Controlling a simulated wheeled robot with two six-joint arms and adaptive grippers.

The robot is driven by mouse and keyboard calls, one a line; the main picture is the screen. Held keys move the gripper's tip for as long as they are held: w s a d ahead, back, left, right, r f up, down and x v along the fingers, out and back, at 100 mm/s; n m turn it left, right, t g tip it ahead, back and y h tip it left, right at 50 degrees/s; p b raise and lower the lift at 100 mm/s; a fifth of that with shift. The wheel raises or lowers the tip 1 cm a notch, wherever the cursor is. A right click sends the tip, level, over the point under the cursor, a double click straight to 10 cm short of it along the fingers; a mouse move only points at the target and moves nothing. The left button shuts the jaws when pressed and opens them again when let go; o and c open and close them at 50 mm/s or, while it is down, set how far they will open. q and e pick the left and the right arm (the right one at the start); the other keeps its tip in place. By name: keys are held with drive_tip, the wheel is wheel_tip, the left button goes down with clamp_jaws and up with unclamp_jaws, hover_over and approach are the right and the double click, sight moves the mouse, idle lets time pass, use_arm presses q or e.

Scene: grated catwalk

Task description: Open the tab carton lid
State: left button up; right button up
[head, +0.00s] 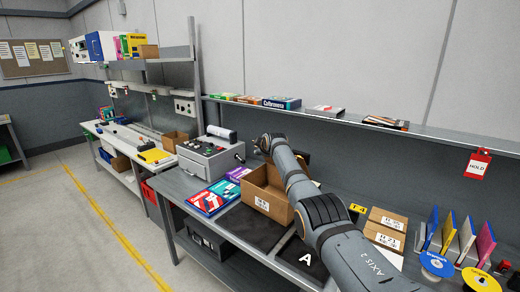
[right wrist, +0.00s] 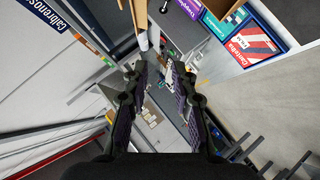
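A brown cardboard carton (head: 262,204) with a white label on its front stands on the grey bench, partly behind my right arm. Its upper part looks open, with brown inner walls showing; the arm hides its right side, so I cannot tell the lid's full state. A brown cardboard edge (right wrist: 222,8) shows at the top of the right wrist view. My right gripper (head: 264,144) is beyond and above the carton, apart from it. In the right wrist view its two fingers (right wrist: 156,75) are spread with nothing between them. My left gripper is not in view.
A grey control box (head: 208,158) stands left of the carton, with flat colourful boxes (head: 212,198) in front. Small labelled brown boxes (head: 388,218) and upright coloured books (head: 450,232) are at right. A shelf (head: 330,115) runs behind. A dark mat (head: 250,228) lies bare in front.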

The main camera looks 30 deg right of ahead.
drive_tip(key=shift+s, duration=0.15)
drive_tip(key=v, duration=1.1)
drive_tip(key=shift+s+a+r, duration=0.2)
drive_tip(key=shift+s, duration=0.1)
